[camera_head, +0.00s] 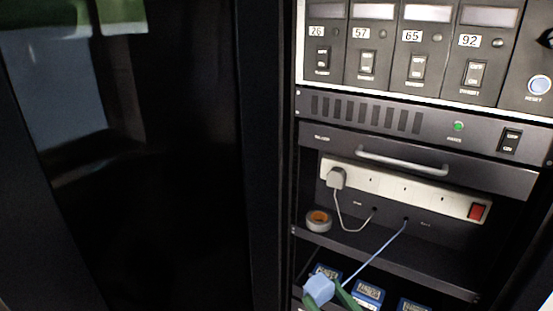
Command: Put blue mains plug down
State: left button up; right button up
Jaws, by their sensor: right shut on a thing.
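The blue mains plug (319,288) is at the bottom of the head view, in front of the lower shelf. My right gripper (326,294), with green fingers, is shut on it; most of the gripper is cut off by the bottom edge. A light blue cord (376,254) runs from the plug up to a hole in the dark panel below the power strip. Whether the plug touches anything beneath it cannot be told. My left gripper is not in view.
A white power strip (420,194) holds a white plug (336,178) and has a red switch (477,212). A tape roll (318,220) lies at the left of the shelf (385,257). Blue-labelled boxes (368,293) sit below. A dark cabinet door (170,200) fills the left.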

jog(key=s+d+f+m+t+h, duration=0.1)
jog(key=d+f+m+h, duration=0.1)
jog(key=d+h, duration=0.3)
jog(key=s+d+f+m+t+h, duration=0.1)
jog(key=d+f+m+t+h, duration=0.1)
jog(key=d+h, duration=0.4)
jog(key=f+m, duration=0.1)
jog(key=m, duration=0.1)
jog(key=shift+s+m+h, duration=0.3)
jog(key=shift+m, duration=0.1)
dwell(0.5)
